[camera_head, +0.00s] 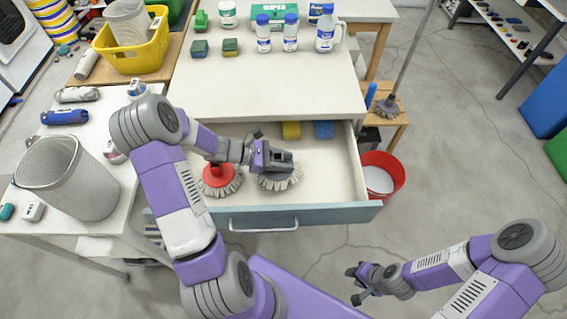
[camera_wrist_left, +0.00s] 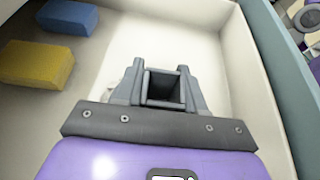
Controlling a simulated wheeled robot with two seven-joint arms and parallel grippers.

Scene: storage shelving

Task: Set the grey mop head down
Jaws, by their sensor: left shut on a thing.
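The grey mop head (camera_head: 281,181), with a pale fringe, is inside the open drawer (camera_head: 264,222) at its middle. My left gripper (camera_head: 282,160) is shut on its top; whether the fringe touches the drawer floor I cannot tell. In the left wrist view the fingers (camera_wrist_left: 163,88) close around a grey socket, and the gripper hides most of the mop head. A red mop head (camera_head: 218,178) lies in the drawer just left of the grey one. My right gripper (camera_head: 356,284) is open and empty, out over the floor at the lower right.
A yellow sponge (camera_head: 291,130) and a blue sponge (camera_head: 323,130) lie at the drawer's back; they also show in the left wrist view. The drawer's right part is clear. A red bucket (camera_head: 382,181) stands right of the drawer, and a wire basket (camera_head: 70,178) stands left.

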